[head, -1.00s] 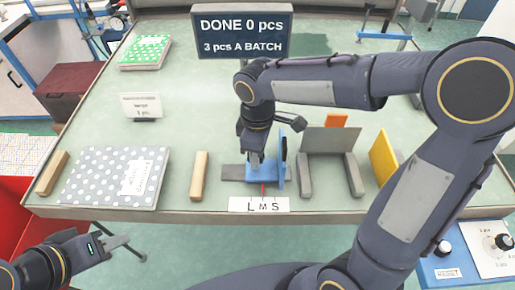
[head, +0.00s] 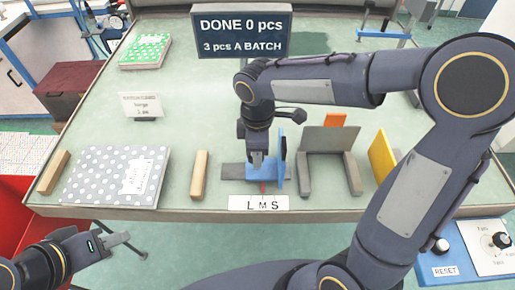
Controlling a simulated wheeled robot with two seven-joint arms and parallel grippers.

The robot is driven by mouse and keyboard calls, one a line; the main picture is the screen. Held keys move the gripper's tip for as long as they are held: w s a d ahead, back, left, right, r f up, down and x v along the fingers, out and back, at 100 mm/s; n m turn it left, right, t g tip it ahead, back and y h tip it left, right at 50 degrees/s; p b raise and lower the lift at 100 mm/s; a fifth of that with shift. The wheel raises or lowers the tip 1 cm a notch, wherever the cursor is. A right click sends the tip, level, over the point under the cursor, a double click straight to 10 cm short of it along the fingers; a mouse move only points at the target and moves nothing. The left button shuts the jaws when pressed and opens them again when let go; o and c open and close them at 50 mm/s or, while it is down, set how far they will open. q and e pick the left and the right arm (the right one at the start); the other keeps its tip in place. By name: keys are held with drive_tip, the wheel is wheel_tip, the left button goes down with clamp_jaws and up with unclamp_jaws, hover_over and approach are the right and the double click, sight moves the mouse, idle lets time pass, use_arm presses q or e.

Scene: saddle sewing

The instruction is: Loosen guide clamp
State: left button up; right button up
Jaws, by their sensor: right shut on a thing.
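The blue guide (head: 281,160) stands on a grey rail (head: 232,171) at the front of the table, just behind a white scale marked L, M, S (head: 259,203). A small red pointer (head: 262,188) on the guide is near the M. My right gripper (head: 256,164) points down at the blue guide's base and is shut on its clamp; the fingers hide most of the clamp.
A grey dotted fabric stack (head: 100,175) lies between wooden bars (head: 199,175) on the left. A grey bracket (head: 329,140) and a yellow plate (head: 382,158) stand to the right. A sign (head: 241,31) reads DONE 0 pcs. A control box with RESET (head: 445,271) is at lower right.

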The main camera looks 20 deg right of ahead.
drive_tip(key=o, duration=1)
wheel_tip(320, 180, up, 8)
drive_tip(key=shift+f, duration=0.1)
